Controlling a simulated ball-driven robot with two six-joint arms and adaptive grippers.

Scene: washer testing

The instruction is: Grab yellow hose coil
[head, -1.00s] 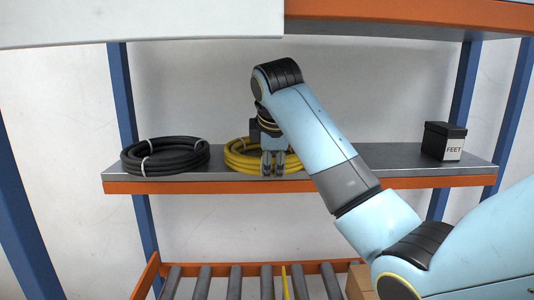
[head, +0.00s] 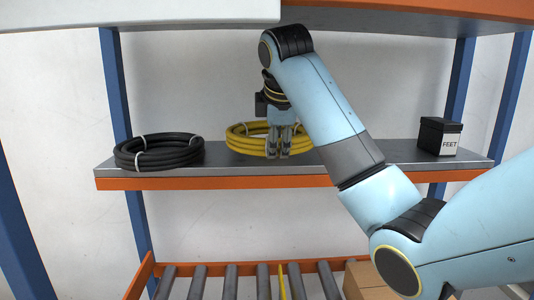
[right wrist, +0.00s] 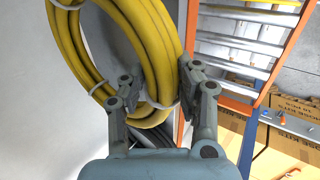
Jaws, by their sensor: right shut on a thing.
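The yellow hose coil (head: 243,145) is over the middle of the grey shelf (head: 400,153) in the head view, partly hidden behind my right gripper (head: 279,152). My right gripper points down and is shut on the coil's near side. In the right wrist view the coil (right wrist: 92,58) fills the upper left, with its hose strands between the two fingers (right wrist: 160,90). The coil looks slightly raised off the shelf; its exact gap cannot be told. My left gripper is not in view.
A black hose coil (head: 160,152) lies on the shelf to the left. A black box labelled FEET (head: 440,137) stands at its right end. A white and orange upper level (head: 410,10) is overhead. A roller conveyor (head: 230,283) and a cardboard box (head: 366,282) are below.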

